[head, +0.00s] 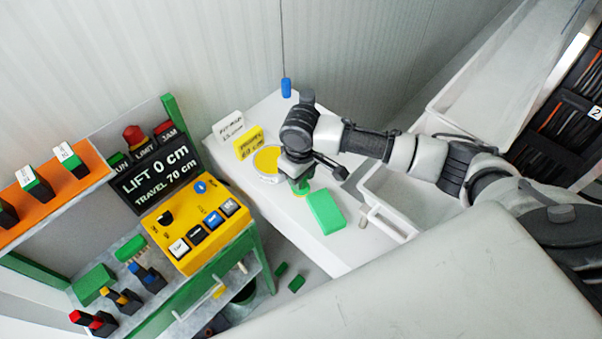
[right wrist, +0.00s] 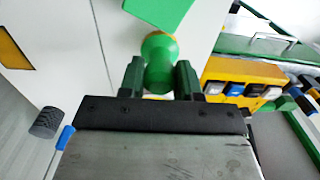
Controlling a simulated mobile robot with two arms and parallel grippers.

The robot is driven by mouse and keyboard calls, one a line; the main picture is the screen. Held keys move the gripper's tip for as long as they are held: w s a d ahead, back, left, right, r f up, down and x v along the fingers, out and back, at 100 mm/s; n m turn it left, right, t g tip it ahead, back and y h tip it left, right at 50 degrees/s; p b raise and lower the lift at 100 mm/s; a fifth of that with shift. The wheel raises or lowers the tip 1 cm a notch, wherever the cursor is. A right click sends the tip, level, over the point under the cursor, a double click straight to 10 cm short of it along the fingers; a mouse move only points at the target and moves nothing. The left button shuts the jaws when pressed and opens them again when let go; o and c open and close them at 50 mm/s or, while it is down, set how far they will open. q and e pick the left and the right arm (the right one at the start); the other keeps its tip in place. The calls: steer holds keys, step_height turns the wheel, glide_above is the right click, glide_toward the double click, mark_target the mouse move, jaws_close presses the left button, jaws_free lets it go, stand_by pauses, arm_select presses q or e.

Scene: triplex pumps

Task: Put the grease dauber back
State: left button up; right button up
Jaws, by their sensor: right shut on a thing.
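My right gripper (head: 299,183) is over the white counter, pointing down. In the right wrist view its two dark green fingers (right wrist: 160,78) are shut on a green, waisted piece with yellow at its edge (right wrist: 158,60), which I take to be the grease dauber. In the head view the gripper mostly hides this piece; a bit of green and yellow shows just above the counter, and whether it touches is unclear. A round tin with a yellow top (head: 267,160) stands just left of the gripper. My left gripper is not in view.
A green block (head: 325,211) lies close right of the gripper on the white counter (head: 328,246). White and yellow cards (head: 249,142) stand behind the tin. A yellow control box (head: 194,222) is at the left. A blue handle (head: 286,87) hangs on a cord. A white tray (head: 393,207) is at right.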

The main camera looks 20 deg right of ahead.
steer(key=shift+f, duration=0.15)
steer(key=o, duration=0.8)
steer(key=shift+o, duration=0.2)
step_height(320, 180, up, 11)
steer(key=b, duration=0.3)
steer(key=shift+r+b, duration=0.3)
steer(key=shift+r, duration=0.45)
